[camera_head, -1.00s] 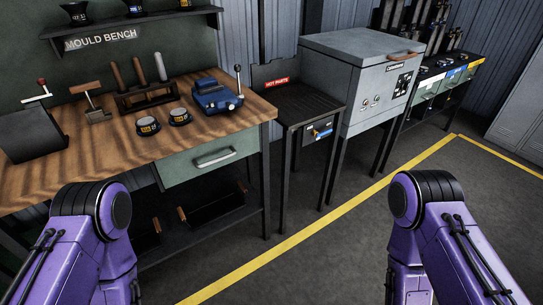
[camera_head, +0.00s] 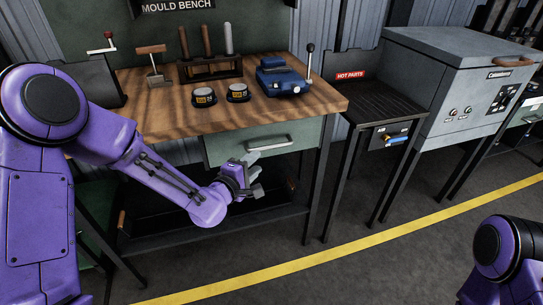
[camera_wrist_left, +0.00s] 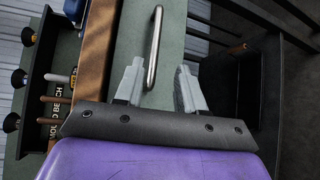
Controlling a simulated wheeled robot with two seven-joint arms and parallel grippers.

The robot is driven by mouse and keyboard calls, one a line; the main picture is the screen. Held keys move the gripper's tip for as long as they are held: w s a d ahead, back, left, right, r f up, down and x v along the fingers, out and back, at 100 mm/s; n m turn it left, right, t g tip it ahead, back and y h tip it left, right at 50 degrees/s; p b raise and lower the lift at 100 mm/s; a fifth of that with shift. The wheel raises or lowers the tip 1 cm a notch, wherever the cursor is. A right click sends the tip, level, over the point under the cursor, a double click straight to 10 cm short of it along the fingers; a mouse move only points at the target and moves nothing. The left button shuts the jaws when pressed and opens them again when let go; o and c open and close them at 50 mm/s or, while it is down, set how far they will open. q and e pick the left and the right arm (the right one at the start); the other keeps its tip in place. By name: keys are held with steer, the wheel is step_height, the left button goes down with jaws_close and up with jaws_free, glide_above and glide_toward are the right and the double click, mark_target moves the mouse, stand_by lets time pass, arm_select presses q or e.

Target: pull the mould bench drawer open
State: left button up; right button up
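The mould bench drawer has a pale green front (camera_head: 225,147) under the wooden top, and it looks closed. Its silver bar handle (camera_head: 270,145) also shows in the left wrist view (camera_wrist_left: 154,48), beyond my fingertips and roughly in line with the gap between them. My left gripper (camera_head: 256,174) is just below and in front of the drawer front, near the handle's left end. Its two fingers (camera_wrist_left: 160,80) are apart, with nothing held between them. My right gripper is out of frame; only part of that arm shows at the lower right.
The bench top (camera_head: 190,118) carries a blue vise (camera_head: 283,78), two small dark pots and a tool rack (camera_head: 210,68). A dark lower shelf (camera_head: 215,220) lies under the drawer. A hot parts stand (camera_head: 375,100) is to the right. The floor in front is clear.

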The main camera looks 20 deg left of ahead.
mark_target(270, 148)
arm_select(q)
steer(key=x, duration=1)
steer(key=shift+w+d+r, duration=0.2)
steer(key=shift+w+r, duration=0.1)
steer(key=shift+w, duration=0.1)
jaws_close()
